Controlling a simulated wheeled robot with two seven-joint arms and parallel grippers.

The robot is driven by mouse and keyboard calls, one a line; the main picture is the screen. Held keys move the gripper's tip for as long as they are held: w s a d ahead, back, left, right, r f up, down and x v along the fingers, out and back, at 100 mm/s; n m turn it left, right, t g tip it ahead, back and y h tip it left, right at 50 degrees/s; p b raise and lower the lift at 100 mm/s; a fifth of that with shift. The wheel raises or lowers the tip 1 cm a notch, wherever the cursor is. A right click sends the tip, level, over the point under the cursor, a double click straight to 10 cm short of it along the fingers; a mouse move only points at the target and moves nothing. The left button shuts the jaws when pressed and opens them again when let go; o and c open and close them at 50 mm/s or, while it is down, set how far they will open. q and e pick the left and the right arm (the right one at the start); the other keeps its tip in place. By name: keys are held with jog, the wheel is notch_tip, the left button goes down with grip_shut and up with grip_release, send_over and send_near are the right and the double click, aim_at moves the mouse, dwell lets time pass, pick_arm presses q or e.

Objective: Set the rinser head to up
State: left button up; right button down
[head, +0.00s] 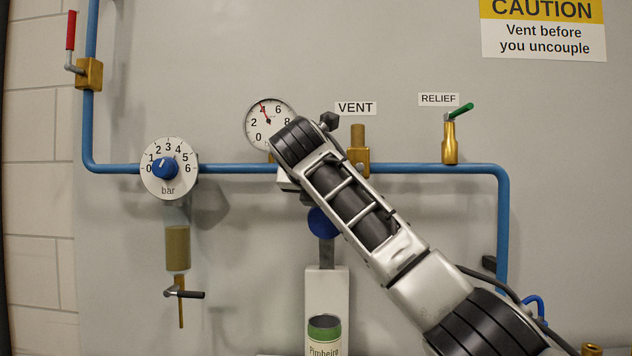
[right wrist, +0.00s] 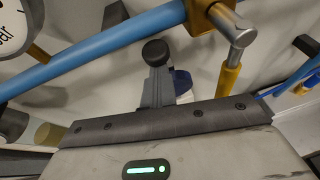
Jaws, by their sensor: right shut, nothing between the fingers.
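A blue round part (head: 322,222) on a grey stem, which looks like the rinser head, sits above a white housing (head: 327,285). My right arm covers its upper part, so I cannot tell its setting. In the right wrist view a blue part (right wrist: 182,85) shows just behind my right gripper (right wrist: 156,52). The gripper is shut and empty, its dark tip below the blue pipe (right wrist: 100,45). I cannot tell whether it touches anything. In the head view its fingers are hidden behind my wrist. My left gripper is out of view.
A green-labelled can (head: 324,335) stands in the white housing. The pressure gauge (head: 268,122), vent valve (head: 358,160), relief valve (head: 449,142) and blue regulator knob (head: 165,168) lie close around my right arm.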

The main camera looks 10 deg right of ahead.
jog(key=b+v, duration=0.3)
jog(key=v, duration=1.3)
jog(key=shift+b, duration=0.4)
